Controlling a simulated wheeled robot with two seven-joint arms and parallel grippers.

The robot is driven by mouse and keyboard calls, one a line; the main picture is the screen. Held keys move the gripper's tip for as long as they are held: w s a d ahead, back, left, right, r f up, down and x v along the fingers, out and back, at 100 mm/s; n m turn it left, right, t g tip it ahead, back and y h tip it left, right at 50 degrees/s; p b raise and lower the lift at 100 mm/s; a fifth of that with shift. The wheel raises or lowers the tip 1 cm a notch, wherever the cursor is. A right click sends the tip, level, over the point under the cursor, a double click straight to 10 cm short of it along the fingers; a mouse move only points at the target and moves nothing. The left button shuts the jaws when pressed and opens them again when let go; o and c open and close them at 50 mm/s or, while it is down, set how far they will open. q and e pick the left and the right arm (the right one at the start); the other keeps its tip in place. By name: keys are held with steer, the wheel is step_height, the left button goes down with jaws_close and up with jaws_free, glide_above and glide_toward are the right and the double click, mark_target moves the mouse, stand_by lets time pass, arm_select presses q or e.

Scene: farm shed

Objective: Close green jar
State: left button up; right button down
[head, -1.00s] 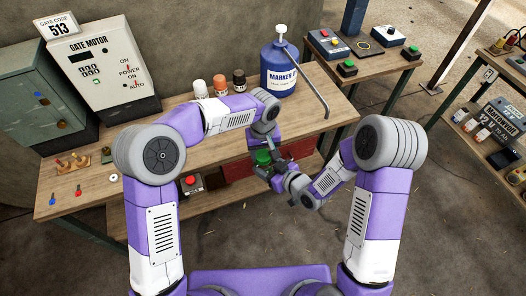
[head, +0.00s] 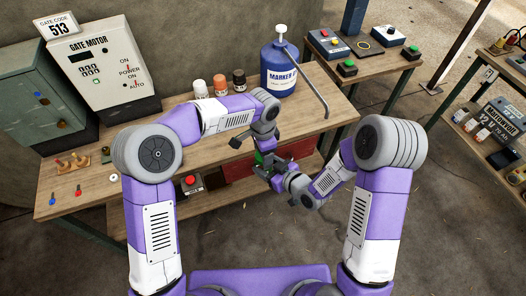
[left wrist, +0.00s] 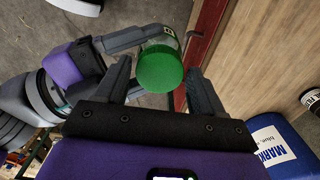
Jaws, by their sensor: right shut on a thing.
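The green jar (left wrist: 160,68) shows in the left wrist view with its round green top facing the camera and a clear glass part behind it. In the head view only a small green part of it (head: 258,158) shows between my grippers. My right gripper (head: 268,166) is shut on the jar and holds it in front of the bench. My left gripper (left wrist: 160,88) is open, its fingers spread on either side of the green top, with gaps visible. Whether the top sits fully down on the glass cannot be told.
The wooden bench (head: 150,126) holds a blue marker jug (head: 279,70), several small bottles (head: 219,85) and a gate motor box (head: 103,66). A red button box (head: 190,182) is left of the grippers. Open floor lies in front.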

arm_select(q)
steer(key=shift+o, duration=1.1)
step_height(320, 180, up, 12)
